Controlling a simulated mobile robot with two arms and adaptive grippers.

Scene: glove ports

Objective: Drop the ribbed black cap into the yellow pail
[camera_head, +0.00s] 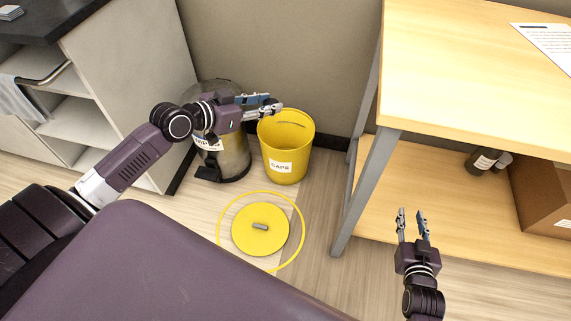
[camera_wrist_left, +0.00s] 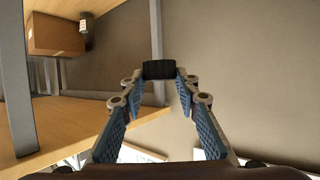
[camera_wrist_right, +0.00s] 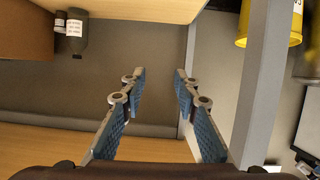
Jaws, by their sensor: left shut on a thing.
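The ribbed black cap (camera_wrist_left: 159,70) is pinched between the fingertips of my left gripper (camera_wrist_left: 160,77) in the left wrist view. In the head view my left gripper (camera_head: 275,103) is at the upper rim of the yellow pail (camera_head: 272,140), at its back left; the cap is hard to make out there. The pail stands upright on the floor, open at the top, with a label reading CAPS. Part of it shows in the right wrist view (camera_wrist_right: 243,28). My right gripper (camera_head: 412,213) is open and empty in front of the wooden bench.
A metal bin (camera_head: 235,158) stands left of the pail. A yellow lid (camera_head: 262,240) lies on the floor inside a yellow ring. The bench (camera_head: 480,75), with a grey leg (camera_head: 362,195), is to the right; its lower shelf holds a cardboard box (camera_head: 545,195) and dark bottles (camera_head: 482,161).

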